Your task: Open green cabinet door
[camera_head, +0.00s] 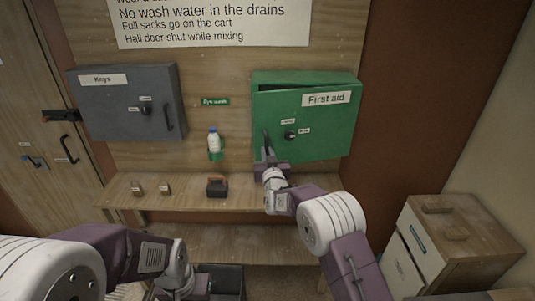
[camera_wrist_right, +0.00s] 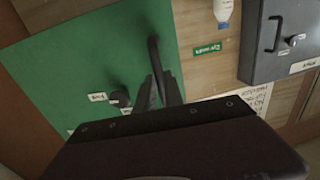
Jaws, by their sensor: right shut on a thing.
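The green cabinet (camera_head: 330,130), labelled First aid, hangs on the wooden wall panel right of centre. A dark wedge shows along its top, wider at the left, so its door stands slightly ajar. The door has a dark upright bar handle (camera_head: 265,138) near its left edge and a dark knob (camera_head: 290,135) beside it. My right gripper (camera_head: 268,162) is shut on the handle's lower part. In the right wrist view the fingers (camera_wrist_right: 160,92) close around the handle (camera_wrist_right: 155,52), in front of the green door (camera_wrist_right: 90,65). My left arm is low at the left; its fingertips cannot be made out.
A grey Keys cabinet (camera_head: 120,110) hangs at the left. A white bottle (camera_head: 214,141) sits in a green holder between the cabinets. A drawer box (camera_head: 455,240) stands at lower right.

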